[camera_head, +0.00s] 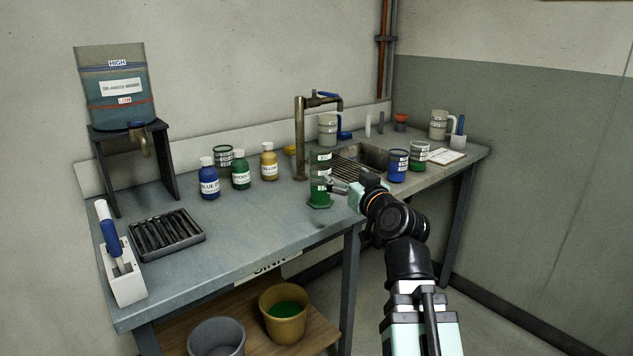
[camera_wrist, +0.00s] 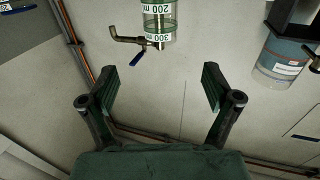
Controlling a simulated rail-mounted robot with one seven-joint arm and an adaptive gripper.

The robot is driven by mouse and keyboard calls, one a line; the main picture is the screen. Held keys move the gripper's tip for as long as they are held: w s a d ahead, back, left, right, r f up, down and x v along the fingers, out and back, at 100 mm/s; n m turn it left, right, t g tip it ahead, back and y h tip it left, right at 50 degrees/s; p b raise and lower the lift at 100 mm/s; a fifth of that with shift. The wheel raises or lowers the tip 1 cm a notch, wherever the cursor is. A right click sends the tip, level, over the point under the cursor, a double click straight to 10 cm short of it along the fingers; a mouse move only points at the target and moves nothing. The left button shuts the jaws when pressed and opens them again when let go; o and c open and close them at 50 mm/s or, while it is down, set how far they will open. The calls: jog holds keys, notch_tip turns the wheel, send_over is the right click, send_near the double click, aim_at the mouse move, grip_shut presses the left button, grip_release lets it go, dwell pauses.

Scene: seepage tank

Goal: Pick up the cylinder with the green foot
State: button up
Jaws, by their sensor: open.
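The clear cylinder with the green foot (camera_head: 320,178) stands upright near the front edge of the bench, left of the sink; its foot shows green. My gripper (camera_head: 335,186) is just right of it at mid-height, pointing left toward it. In the wrist view the two fingers are wide apart and the gripper (camera_wrist: 158,88) is empty between them. The cylinder (camera_wrist: 158,22), with its 200 and 300 labels, shows at the top of that view, roughly midway between the fingers and beyond the tips. Whether any finger touches it I cannot tell.
Blue (camera_head: 208,180), green (camera_head: 240,172) and yellow (camera_head: 268,163) bottles stand left of the cylinder. The sink (camera_head: 372,158) and tap (camera_head: 299,140) are behind. Blue (camera_head: 398,166) and green (camera_head: 419,158) tins stand right of my gripper.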

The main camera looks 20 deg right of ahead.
jog(key=w+a+p, duration=0.1)
jog(key=w+p, duration=0.5)
jog(key=p, duration=0.3)
jog(key=shift+r+p, duration=0.35)
